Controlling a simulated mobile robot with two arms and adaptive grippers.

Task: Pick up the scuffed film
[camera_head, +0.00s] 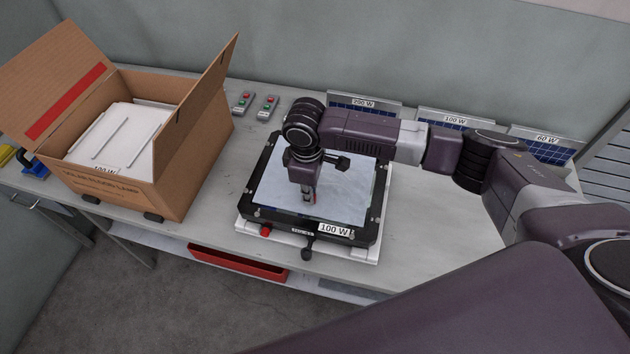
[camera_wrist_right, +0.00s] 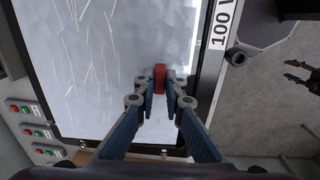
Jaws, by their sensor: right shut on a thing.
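The scuffed film (camera_head: 343,188) is a pale blue-white sheet with many thin white scratches. It lies over the face of a black-framed floodlight housing (camera_head: 259,228) labelled 100 W. The scratches show clearly in the right wrist view (camera_wrist_right: 85,60). My right gripper (camera_head: 309,197) points down over the film's front part. In the wrist view its fingers are closed on a small red tab (camera_wrist_right: 160,76) at the film's edge. The film looks flat. My left gripper is not in the head view; a small dark two-pronged shape over the floor in the wrist view is unclear.
An open cardboard box (camera_head: 120,190) with white contents stands at the left. Green-and-red button boxes (camera_head: 243,103) sit behind. Panels marked 200 W (camera_head: 362,104), 100 W (camera_head: 455,121) and 60 W (camera_head: 545,139) line the wall. A red tray (camera_head: 238,262) is below the bench.

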